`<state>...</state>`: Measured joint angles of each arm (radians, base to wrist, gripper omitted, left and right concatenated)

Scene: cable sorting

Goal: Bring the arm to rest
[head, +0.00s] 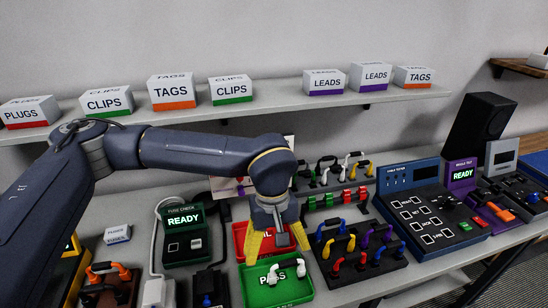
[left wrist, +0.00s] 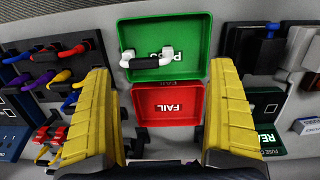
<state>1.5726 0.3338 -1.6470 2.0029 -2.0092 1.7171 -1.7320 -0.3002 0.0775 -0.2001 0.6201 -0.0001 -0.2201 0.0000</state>
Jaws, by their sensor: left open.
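The green PASS tray (head: 262,297) holds one short cable with white ends and a black middle (left wrist: 147,58). The red FAIL tray (head: 239,236) shows no cable in the left wrist view (left wrist: 168,120). My left arm reaches in from the left. My right gripper does not show.
A rack (head: 362,262) with several coloured cables stands right of the trays. A fuse check box (head: 183,238) reading READY is on the left. A cable tester (head: 425,212) and a dark speaker-like box (head: 478,128) stand at right. A shelf (head: 290,107) with labelled boxes runs behind.

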